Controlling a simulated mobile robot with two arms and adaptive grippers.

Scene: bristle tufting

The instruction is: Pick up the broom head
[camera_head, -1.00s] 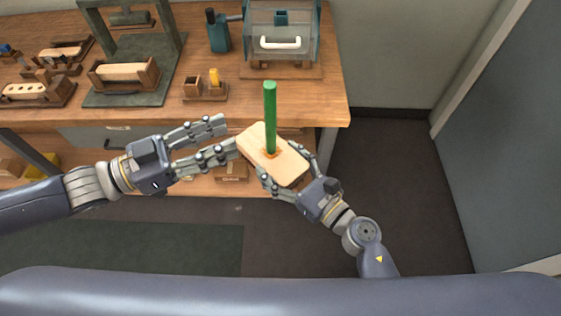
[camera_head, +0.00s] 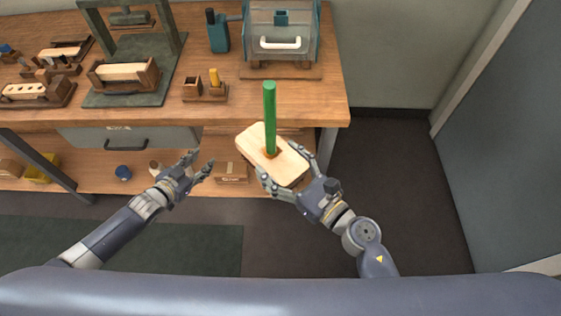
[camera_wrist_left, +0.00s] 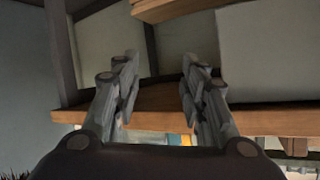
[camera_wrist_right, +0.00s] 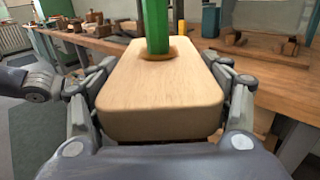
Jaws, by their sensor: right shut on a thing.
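The broom head is a pale wooden block (camera_head: 287,166) with a green stick (camera_head: 270,115) standing up from an orange-rimmed hole in its top. My right gripper (camera_head: 288,170) is shut on the block, fingers on its two sides, and holds it in the air in front of the bench. The right wrist view shows the block (camera_wrist_right: 160,95) between both fingers. Its underside is hidden. My left gripper (camera_head: 201,165) is open and empty, left of the block and apart from it. In the left wrist view its fingers (camera_wrist_left: 155,80) are spread with nothing between them.
The wooden workbench (camera_head: 300,100) stands behind. On it are a press frame (camera_head: 135,60), a clear-fronted machine (camera_head: 282,35), a teal bottle (camera_head: 219,32) and wooden holders (camera_head: 205,93). A lower shelf (camera_head: 90,178) holds boxes. Floor at the right is free.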

